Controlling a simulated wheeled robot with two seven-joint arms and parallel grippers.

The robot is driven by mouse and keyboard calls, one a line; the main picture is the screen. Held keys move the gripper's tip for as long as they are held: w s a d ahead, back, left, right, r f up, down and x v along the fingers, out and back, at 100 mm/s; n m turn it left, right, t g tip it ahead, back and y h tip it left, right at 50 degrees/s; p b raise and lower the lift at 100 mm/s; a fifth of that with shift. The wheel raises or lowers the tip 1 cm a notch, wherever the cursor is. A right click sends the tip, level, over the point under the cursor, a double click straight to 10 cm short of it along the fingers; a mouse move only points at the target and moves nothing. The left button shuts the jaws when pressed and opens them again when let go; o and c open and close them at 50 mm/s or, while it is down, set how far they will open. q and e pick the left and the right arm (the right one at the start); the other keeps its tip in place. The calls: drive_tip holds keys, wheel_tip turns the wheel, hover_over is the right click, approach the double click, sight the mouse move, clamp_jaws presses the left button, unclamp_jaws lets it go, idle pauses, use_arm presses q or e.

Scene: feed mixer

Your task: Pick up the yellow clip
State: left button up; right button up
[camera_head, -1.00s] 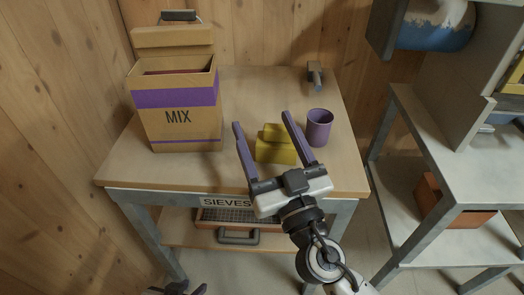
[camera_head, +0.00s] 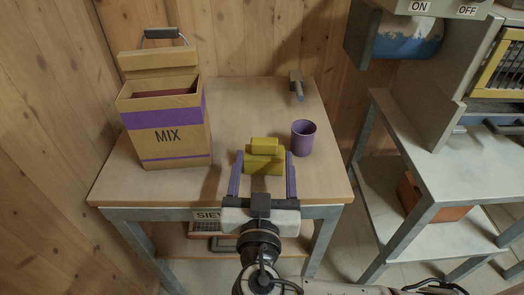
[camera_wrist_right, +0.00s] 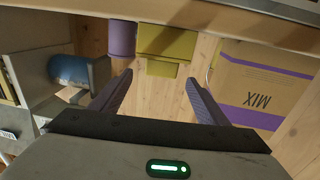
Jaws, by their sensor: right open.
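The yellow clip (camera_head: 264,164) is a blocky piece with a narrower top part, near the front of the wooden table. It also shows in the right wrist view (camera_wrist_right: 167,42), just beyond the fingertips. My right gripper (camera_head: 264,154) is open and empty, with its two purple fingers to the left and right of the clip in the head view. In the right wrist view the gripper (camera_wrist_right: 159,77) has clear space between its fingers, and I see no contact with the clip. My left gripper is not in view.
A purple cup (camera_head: 303,138) stands close to the right of the clip. An open MIX box (camera_head: 165,138) stands on the table's left. A grey-handled tool (camera_head: 297,87) lies at the back right. The table middle (camera_head: 240,110) behind the clip is clear. A grey shelf unit stands right.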

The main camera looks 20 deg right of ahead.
sight(264, 148)
drive_tip(key=x, duration=0.3)
drive_tip(key=p+x, duration=0.1)
drive_tip(key=x, duration=0.2)
drive_tip(key=shift+w+f, duration=0.2)
drive_tip(key=shift+w, duration=0.05)
drive_tip(key=c, duration=1.1)
